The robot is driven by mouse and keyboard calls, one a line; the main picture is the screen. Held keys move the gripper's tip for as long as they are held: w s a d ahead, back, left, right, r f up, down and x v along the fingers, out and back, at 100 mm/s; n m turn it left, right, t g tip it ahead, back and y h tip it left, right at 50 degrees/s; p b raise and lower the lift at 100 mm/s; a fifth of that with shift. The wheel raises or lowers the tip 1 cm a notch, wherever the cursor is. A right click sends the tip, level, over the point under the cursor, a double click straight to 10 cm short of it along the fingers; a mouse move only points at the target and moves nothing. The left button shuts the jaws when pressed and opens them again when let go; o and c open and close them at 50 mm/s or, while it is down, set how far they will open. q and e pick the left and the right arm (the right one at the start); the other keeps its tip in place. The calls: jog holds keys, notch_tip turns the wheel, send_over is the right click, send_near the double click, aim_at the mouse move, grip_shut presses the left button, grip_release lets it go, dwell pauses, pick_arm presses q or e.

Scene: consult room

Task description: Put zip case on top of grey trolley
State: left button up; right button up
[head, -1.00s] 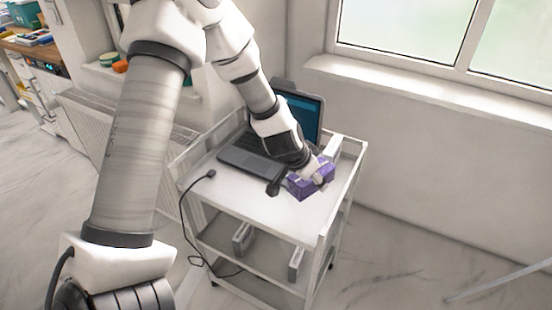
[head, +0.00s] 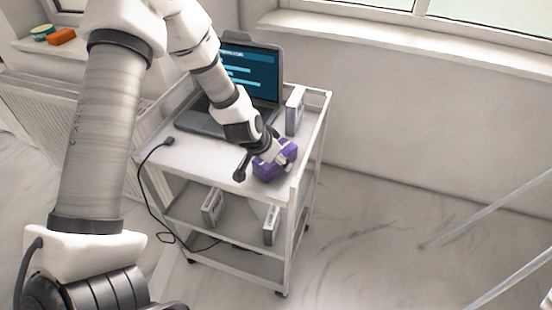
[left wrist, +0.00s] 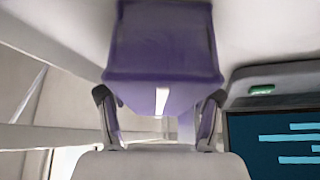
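The purple zip case (head: 275,160), with a white patch, is at the right front corner of the top shelf of the light grey trolley (head: 210,157). It appears to rest there. My left gripper (head: 258,150) is just above and beside it, with its dark fingers spread. In the left wrist view the zip case (left wrist: 160,40) fills the upper middle. The fingers of my left gripper (left wrist: 160,115) stand wide apart there, near the case's lower edge; contact is hard to tell. My right gripper is not in view.
An open laptop (head: 250,75) stands at the back of the top shelf. A white box (head: 294,110) stands behind the case. A black cable (head: 145,180) hangs over the left side. Boxes (head: 212,207) are on the middle shelf. Floor to the right is clear.

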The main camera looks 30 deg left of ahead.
pick_arm(q)
jog(key=shift+o, duration=1.1)
jog(key=shift+r, duration=0.25)
jog(key=p+v, duration=0.7)
jog(key=v, duration=0.4)
jog(key=shift+w+r+p, duration=0.1)
jog(key=shift+r+p, duration=0.05)
jog(key=shift+p, duration=0.2)
jog(key=shift+s+r, duration=0.3)
jog(key=shift+f, duration=0.1)
jog(key=shift+s, duration=0.1)
